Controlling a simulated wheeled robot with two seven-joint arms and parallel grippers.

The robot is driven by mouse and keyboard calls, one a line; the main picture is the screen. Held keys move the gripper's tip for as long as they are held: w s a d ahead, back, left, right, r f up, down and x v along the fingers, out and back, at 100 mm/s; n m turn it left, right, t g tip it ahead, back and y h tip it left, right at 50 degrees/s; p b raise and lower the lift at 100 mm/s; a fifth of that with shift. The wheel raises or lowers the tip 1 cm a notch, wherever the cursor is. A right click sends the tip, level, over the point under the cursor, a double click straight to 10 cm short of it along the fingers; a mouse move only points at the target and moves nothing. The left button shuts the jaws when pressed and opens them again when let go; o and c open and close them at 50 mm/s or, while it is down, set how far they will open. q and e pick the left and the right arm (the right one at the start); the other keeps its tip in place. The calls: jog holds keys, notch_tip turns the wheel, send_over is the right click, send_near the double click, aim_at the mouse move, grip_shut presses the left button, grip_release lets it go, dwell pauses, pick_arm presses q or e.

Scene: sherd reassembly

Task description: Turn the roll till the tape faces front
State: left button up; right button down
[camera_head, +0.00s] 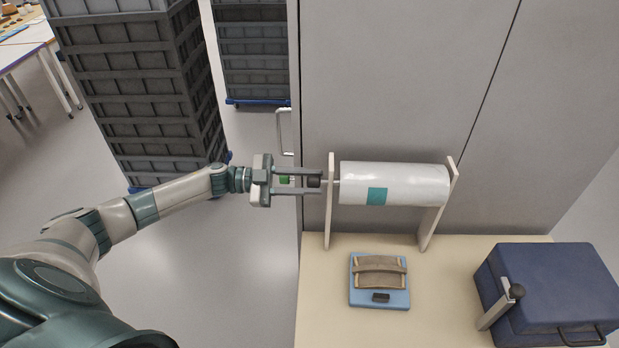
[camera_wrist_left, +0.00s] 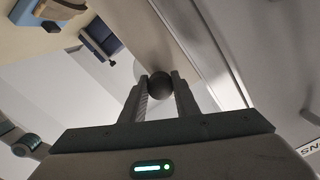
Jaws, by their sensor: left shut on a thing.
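A white roll (camera_head: 395,182) lies level between two upright stand boards (camera_head: 329,205) on the table. A teal tape patch (camera_head: 377,196) shows on the roll's near side, left of its middle and low on the visible face. A shaft with a dark round knob (camera_head: 313,181) sticks out at the roll's left end. My left gripper (camera_head: 315,182) is shut on the knob, beyond the left board. In the left wrist view the knob (camera_wrist_left: 160,84) sits between the two fingertips, hiding most of the shaft. My right gripper is not in view.
A blue pad (camera_head: 379,300) with a brown strapped piece (camera_head: 380,272) lies on the table (camera_head: 450,245) in front of the roll. A dark blue box (camera_head: 550,285) with a lever stands at the right. A grey cabinet wall (camera_head: 400,80) rises behind the stand. Stacked grey crates (camera_head: 125,85) stand at left.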

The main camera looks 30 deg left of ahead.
pick_arm(q)
jog(key=shift+n+p, duration=0.4)
jog(key=shift+n, duration=0.9)
jog(key=shift+f, duration=0.1)
jog(key=o, duration=1)
jog(key=shift+o, duration=0.2)
jog(key=shift+s+a, duration=0.1)
jog(key=b+v, duration=0.7)
jog(key=v, duration=1)
jog(key=shift+b, duration=0.3)
